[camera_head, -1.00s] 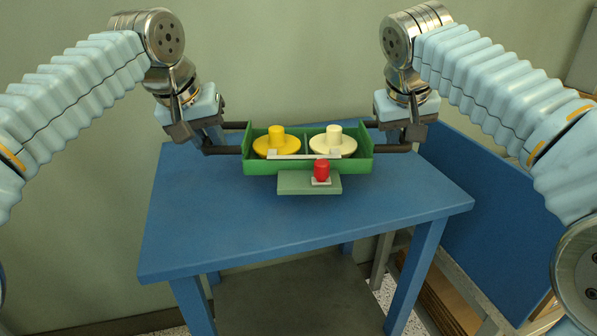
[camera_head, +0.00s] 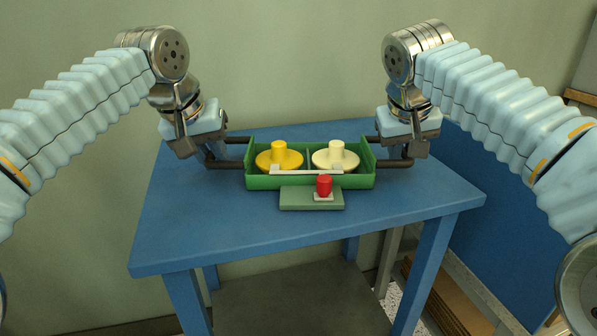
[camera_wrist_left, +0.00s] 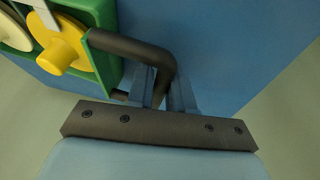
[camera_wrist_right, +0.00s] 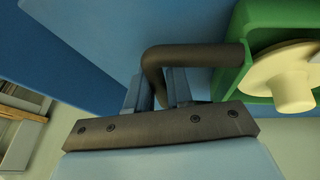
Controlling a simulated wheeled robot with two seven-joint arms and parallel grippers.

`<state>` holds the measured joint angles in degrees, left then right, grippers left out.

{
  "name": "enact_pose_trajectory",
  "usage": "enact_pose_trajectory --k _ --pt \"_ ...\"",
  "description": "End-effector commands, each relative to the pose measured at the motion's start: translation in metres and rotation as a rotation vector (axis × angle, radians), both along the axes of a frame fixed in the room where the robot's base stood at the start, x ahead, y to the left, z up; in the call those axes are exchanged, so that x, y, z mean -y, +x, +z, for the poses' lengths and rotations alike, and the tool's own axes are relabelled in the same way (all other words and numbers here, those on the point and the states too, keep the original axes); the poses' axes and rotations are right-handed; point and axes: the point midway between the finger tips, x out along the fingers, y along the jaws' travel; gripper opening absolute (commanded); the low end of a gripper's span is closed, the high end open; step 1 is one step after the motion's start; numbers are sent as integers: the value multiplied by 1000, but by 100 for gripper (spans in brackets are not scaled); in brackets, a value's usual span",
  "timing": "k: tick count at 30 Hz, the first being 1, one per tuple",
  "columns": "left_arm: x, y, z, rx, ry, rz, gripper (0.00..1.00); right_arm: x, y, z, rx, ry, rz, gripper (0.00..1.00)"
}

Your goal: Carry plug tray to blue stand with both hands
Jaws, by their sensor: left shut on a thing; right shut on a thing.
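The green plug tray (camera_head: 262,183) is over the blue stand (camera_head: 200,220), near its back edge; I cannot tell whether it touches the top. It looks level. It holds a yellow plug (camera_head: 279,157) on the left and a cream plug (camera_head: 336,156) on the right. A red knob (camera_head: 324,186) sits on its front ledge (camera_head: 295,198). My left gripper (camera_head: 213,150) is shut on the tray's left dark handle, which also shows in the left wrist view (camera_wrist_left: 130,45). My right gripper (camera_head: 400,150) is shut on the right dark handle, seen in the right wrist view (camera_wrist_right: 195,54).
The stand's top is bare in front of the tray and to both sides. A wall (camera_head: 300,60) rises close behind the stand. A blue panel (camera_head: 500,230) and a shelf with brown boards (camera_head: 450,290) stand at the right.

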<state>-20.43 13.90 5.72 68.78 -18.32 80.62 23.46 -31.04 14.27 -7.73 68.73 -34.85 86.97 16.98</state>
Motion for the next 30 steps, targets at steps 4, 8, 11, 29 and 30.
enact_pose_trajectory --k 4,8,11,29,30 --pt "0 0 -2 0 0 0 38 0 0 -2 0 0 0 38" --pt "0 0 -2 0 0 0 46 0 0 -2 0 0 0 47" --pt "0 0 -2 0 0 0 46 0 0 -2 0 0 0 47" --pt "-16 -34 83 4 -3 0 46 0 0 -2 0 0 0 47" --pt "-17 -36 87 3 -2 0 46 0 0 -2 0 0 0 47"
